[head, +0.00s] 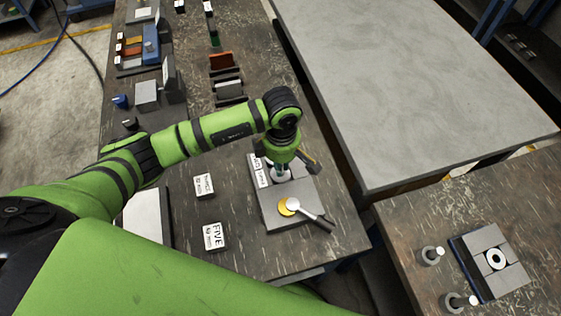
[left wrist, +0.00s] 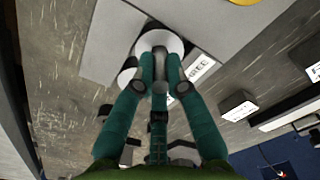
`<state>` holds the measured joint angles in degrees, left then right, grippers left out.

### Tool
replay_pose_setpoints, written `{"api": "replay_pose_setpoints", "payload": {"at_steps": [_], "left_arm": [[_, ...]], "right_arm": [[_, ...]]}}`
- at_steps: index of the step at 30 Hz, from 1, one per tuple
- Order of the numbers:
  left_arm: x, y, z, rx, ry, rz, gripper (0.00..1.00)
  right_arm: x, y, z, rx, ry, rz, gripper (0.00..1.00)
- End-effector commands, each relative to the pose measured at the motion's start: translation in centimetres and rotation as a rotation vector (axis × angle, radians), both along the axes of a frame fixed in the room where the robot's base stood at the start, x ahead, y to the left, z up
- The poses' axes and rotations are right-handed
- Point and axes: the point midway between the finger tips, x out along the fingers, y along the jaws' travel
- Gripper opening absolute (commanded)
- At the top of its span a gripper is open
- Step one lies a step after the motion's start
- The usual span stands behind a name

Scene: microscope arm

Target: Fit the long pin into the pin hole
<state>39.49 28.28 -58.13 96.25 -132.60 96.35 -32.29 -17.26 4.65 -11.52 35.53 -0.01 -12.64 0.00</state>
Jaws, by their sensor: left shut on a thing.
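My left gripper (head: 281,165) points down over the grey block plate (head: 273,217) on the left bench. In the left wrist view its teal fingers (left wrist: 159,82) are closed around a pale pin with a wide white round part (left wrist: 159,42) near the fingertips. The fingers hide most of the pin, and I cannot tell whether its end is in a hole. A second white round piece (left wrist: 127,76) shows beside the left finger. No pin hole shows clearly under the gripper. My right gripper is not in view.
On the right bench are pale pins (head: 433,254) and a block with a white ring (head: 496,259). The grey tabletop (head: 420,90) is clear.

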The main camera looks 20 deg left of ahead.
Motion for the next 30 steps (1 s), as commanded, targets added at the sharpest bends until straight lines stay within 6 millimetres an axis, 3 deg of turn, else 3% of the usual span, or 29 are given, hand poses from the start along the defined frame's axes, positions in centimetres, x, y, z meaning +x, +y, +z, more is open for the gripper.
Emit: {"api": "replay_pose_setpoints", "payload": {"at_steps": [5, 6, 7, 20, 23, 30], "left_arm": [[0.0, 0.0, -0.4, 0.0, -0.001, 0.0, 0.0], [0.0, 0.0, -0.2, 0.0, 0.0, 0.001, 0.3], [0.0, 0.0, -0.2, 0.0, 0.0, 0.001, 0.38], [0.1, 0.0, 0.3, -0.001, -0.001, 0.001, 0.38], [0.2, 0.0, 1.5, -0.002, -0.006, 0.0, 0.38], [0.3, -0.1, 6.7, -0.001, -0.008, 0.0, 0.38]], "right_arm": [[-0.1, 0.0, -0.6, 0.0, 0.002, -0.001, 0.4], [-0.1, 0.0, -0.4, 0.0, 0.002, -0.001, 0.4], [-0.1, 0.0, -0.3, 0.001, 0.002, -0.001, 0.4], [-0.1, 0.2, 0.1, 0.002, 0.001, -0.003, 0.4], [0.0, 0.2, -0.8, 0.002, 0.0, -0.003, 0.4], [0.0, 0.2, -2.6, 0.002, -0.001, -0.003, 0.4]]}}
